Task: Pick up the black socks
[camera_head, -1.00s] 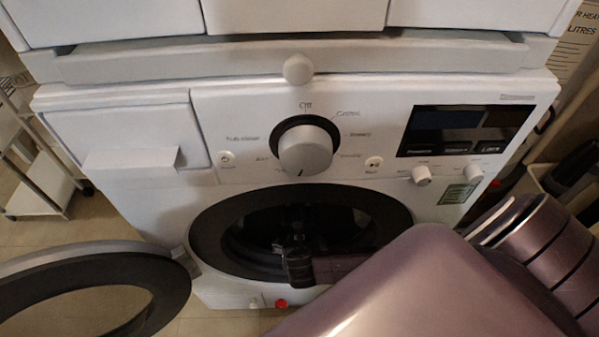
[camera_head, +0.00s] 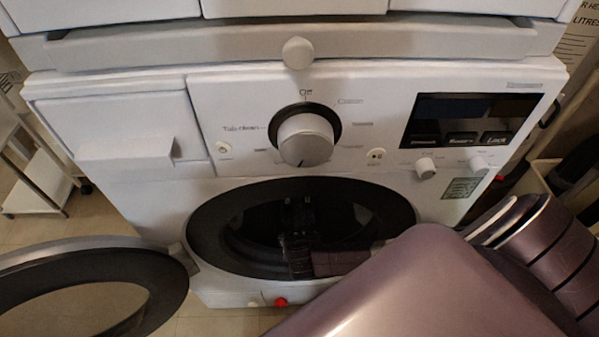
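The black socks cannot be made out; the inside of the washing machine's drum (camera_head: 255,222) is very dark. My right arm comes in from the lower right and passes through the round door opening. My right gripper (camera_head: 297,204) is inside the drum, pointing to the back. It is dark against dark, and its fingertips are too dim to show whether they are apart or hold something. My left gripper is not in view.
The washing machine's round door (camera_head: 165,290) stands open at the lower left. The control knob (camera_head: 305,140) sits above. A white trolley (camera_head: 40,185) stands at the left.

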